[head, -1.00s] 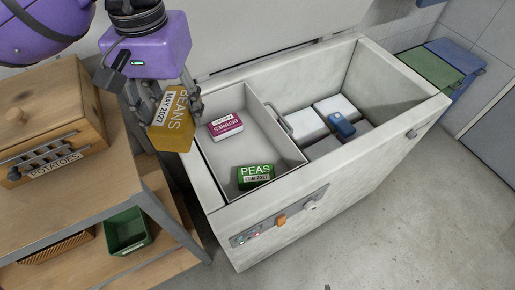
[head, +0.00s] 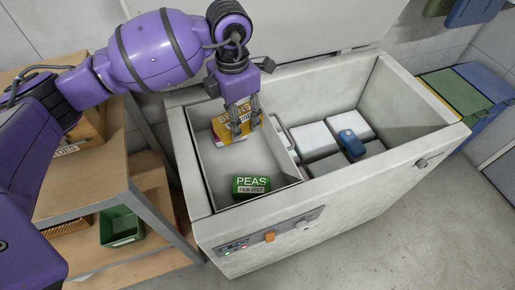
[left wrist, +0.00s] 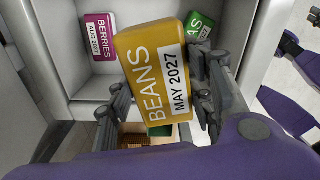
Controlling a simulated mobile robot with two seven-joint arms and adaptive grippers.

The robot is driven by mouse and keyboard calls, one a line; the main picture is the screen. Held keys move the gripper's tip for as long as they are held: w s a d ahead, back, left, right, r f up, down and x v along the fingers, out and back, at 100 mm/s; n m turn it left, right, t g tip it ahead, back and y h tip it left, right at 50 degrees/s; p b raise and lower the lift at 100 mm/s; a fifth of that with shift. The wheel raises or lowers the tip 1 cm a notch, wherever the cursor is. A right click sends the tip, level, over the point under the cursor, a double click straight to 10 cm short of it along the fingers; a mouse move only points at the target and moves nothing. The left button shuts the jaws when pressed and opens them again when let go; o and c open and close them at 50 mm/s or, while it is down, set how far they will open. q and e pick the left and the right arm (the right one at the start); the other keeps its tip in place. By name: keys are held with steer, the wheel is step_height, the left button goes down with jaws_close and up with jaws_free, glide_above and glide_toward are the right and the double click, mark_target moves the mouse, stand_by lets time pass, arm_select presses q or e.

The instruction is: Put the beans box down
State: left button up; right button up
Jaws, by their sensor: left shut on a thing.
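The yellow beans box (head: 229,115), dated MAY 2027, is held tilted over the left compartment (head: 272,168) of the open chest freezer. My left gripper (head: 247,119) is shut on it. In the left wrist view the beans box (left wrist: 150,75) sits between the fingers (left wrist: 165,103), its label facing the camera. The berries box (left wrist: 98,37) lies in the compartment beyond it; in the head view the beans box and gripper mostly hide it. The green peas box (head: 251,187) lies at the compartment's near end. The gap under the beans box is hard to judge. My right gripper is out of view.
The freezer's right side holds white blocks (head: 314,138) and a blue item (head: 351,143). A divider wall separates the compartments. A wooden shelf with a green bin (head: 121,227) stands left.

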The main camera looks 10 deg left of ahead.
arm_select(q)
step_height(320, 180, down, 11)
steer(key=w+a+n, duration=0.1)
steer(key=w+n, duration=0.1)
steer(key=n, duration=1.3)
glide_toward(240, 164)
step_height(240, 164, down, 5)
steer(key=shift+f, duration=0.2)
steer(key=shift+f+b, duration=0.1)
steer(key=shift+b, duration=0.2)
steer(key=o, duration=1.4)
steer(key=shift+f, duration=0.1)
step_height(240, 164, up, 12)
steer(key=shift+r+p, duration=0.2)
steer(key=shift+p, duration=0.25)
